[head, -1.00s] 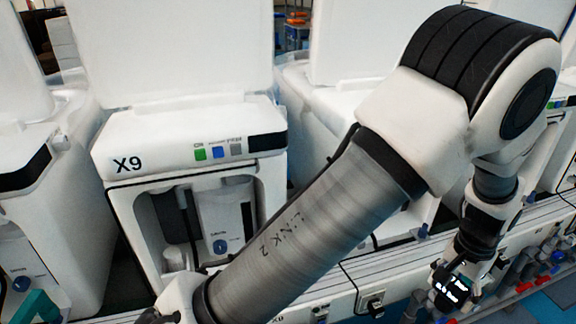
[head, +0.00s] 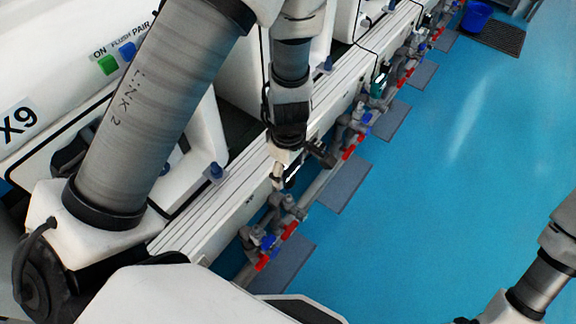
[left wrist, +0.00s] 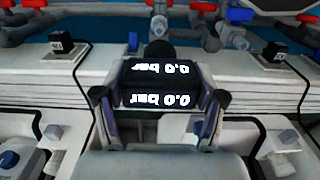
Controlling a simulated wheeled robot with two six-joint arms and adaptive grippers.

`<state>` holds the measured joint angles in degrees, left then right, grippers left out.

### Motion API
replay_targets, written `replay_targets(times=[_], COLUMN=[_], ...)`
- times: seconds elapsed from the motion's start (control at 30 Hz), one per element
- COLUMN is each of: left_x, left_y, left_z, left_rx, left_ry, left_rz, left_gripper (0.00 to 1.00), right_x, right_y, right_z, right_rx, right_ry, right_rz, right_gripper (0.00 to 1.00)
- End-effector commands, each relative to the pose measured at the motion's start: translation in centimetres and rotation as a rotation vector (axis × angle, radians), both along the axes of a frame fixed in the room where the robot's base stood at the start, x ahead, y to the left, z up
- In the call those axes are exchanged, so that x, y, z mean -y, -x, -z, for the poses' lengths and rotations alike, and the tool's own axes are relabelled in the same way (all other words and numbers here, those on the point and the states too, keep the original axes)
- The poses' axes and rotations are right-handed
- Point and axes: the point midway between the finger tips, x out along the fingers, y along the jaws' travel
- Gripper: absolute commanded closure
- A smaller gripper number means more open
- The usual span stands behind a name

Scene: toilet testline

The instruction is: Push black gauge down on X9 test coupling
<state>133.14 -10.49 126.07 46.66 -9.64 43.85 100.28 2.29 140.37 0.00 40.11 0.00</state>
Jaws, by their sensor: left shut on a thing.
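The black gauge (left wrist: 160,84) fills the middle of the left wrist view. Its two lit displays read 0.0 bar upside down. My left gripper (left wrist: 160,100) has one finger on each side of it and is shut on it. In the head view my left gripper (head: 284,152) points down beside the white bench rail, and the gauge (head: 292,174) shows small at its tip. Grey pipe couplings (head: 284,207) with red and blue handles lie just below it. I cannot tell whether the gauge touches a coupling.
The X9 unit (head: 60,62) stands at the left, partly behind my left arm. More couplings (head: 358,125) run along the rail towards the back. Grey floor mats (head: 345,185) lie beside them. The blue floor (head: 460,170) at the right is largely clear.

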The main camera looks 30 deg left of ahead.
Motion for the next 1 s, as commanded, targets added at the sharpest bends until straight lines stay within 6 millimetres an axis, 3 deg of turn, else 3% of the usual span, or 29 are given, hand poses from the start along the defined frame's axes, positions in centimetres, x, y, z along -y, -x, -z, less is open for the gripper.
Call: replay_targets(times=[0.53,1.0], left_x=[0.0,0.0], left_y=[0.0,0.0], left_z=[5.9,6.2], left_rx=[0.0,0.0], left_ry=[0.0,0.0], left_rz=[0.005,0.006], left_gripper=[0.68,0.68], right_x=[0.0,0.0], right_y=[0.0,0.0], right_z=[5.9,6.2], right_rx=[-0.001,0.0], right_ry=[0.0,0.0], right_rz=[0.0,0.0], right_gripper=[0.6,0.6])
